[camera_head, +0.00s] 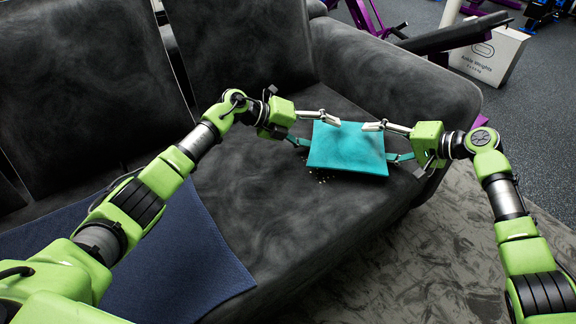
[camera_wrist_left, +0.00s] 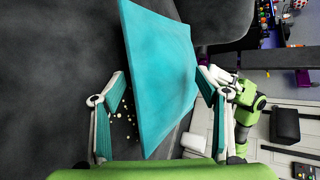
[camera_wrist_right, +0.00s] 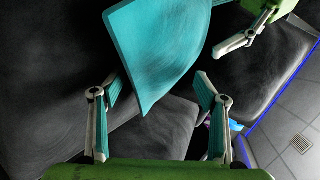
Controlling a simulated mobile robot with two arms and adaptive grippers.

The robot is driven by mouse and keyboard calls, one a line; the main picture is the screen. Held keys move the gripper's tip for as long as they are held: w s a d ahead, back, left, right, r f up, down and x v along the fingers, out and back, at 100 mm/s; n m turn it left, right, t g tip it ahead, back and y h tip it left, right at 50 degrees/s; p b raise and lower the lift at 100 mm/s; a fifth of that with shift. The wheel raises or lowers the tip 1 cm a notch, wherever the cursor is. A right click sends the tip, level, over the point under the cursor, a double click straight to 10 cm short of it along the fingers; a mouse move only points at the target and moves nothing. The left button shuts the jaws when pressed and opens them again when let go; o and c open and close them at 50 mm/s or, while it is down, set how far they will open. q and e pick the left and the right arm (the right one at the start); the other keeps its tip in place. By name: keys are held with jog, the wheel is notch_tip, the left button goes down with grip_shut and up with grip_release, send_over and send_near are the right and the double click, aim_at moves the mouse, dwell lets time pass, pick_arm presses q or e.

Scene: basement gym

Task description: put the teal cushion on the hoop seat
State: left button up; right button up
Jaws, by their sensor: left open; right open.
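The teal cushion (camera_head: 345,150) is at the right end of the dark grey sofa seat (camera_head: 270,215); whether it touches the seat is unclear. My left gripper (camera_head: 311,130) is open at its left side, and my right gripper (camera_head: 384,141) is open at its right side. In the left wrist view the cushion (camera_wrist_left: 160,65) reaches between the spread fingers. In the right wrist view a corner of the cushion (camera_wrist_right: 155,45) points between the open fingers. Neither gripper is closed on it. I cannot make out a hoop seat in any view.
A navy cloth (camera_head: 170,265) lies over the sofa seat at the left. The sofa arm (camera_head: 400,75) rises behind the cushion. Small pale crumbs (camera_head: 320,177) lie near the cushion. A white ankle-weights box (camera_head: 492,58) and purple gym equipment stand beyond. Carpet (camera_head: 460,235) lies at the right.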

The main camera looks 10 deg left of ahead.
jog(key=shift+d+r, duration=0.1)
jog(key=shift+d, duration=0.15)
pick_arm(q)
jog(key=v, duration=0.7)
jog(key=shift+a, duration=0.2)
pick_arm(e)
jog(key=v, duration=1.1)
jog(key=shift+s+d, duration=0.2)
pick_arm(q)
jog(key=shift+s+r, duration=0.15)
jog(key=shift+r, duration=0.1)
pick_arm(e)
jog(key=shift+r, duration=0.15)
